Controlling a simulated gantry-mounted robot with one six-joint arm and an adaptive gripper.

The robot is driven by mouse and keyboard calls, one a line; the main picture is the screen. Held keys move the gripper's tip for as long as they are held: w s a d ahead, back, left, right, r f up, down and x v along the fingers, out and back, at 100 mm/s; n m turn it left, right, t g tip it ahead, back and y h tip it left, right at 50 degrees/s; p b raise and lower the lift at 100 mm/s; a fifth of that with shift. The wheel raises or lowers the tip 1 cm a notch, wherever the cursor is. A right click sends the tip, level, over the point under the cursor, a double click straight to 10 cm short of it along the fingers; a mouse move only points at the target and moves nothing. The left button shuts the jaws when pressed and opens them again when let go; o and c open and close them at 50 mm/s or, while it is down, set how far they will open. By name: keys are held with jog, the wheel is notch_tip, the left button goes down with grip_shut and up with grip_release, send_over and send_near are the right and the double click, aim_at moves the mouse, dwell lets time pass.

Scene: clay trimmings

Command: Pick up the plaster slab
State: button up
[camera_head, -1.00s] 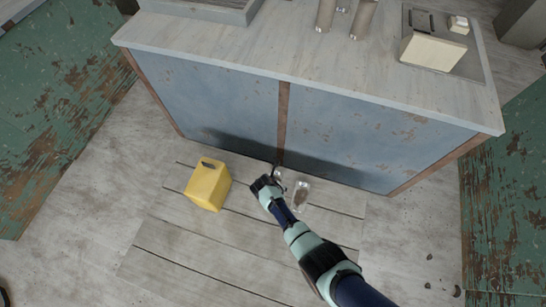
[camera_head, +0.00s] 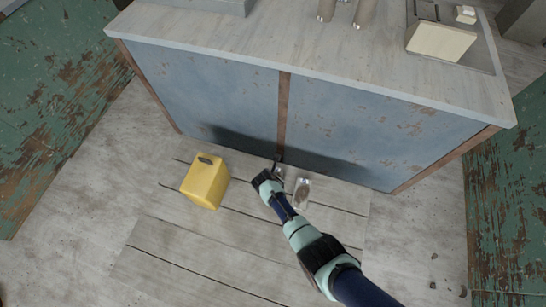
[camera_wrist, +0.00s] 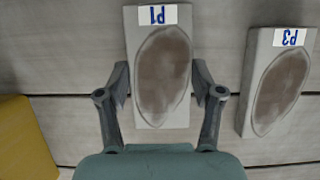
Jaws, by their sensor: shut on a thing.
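A pale grey plaster slab (camera_wrist: 160,112) with a brown oval recess and a blue "P1" label is between the two fingers of my gripper (camera_wrist: 160,82) in the wrist view. The fingers press on its long sides. In the head view my gripper (camera_head: 272,172) is low in front of the cabinet and hides most of this slab. A second slab (camera_wrist: 279,85), labelled "P3", lies on the floor boards to the right, apart from my gripper. It also shows in the head view (camera_head: 302,191). I cannot tell whether the P1 slab is clear of the boards.
A yellow container (camera_head: 205,183) stands left of my gripper. A blue-panelled cabinet (camera_head: 220,98) with a grey top (camera_head: 320,55) rises just behind the slabs.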

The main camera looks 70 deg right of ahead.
jog(key=shift+r, duration=0.1)
notch_tip(320, 180, up, 20)
jog(key=p, duration=1.3)
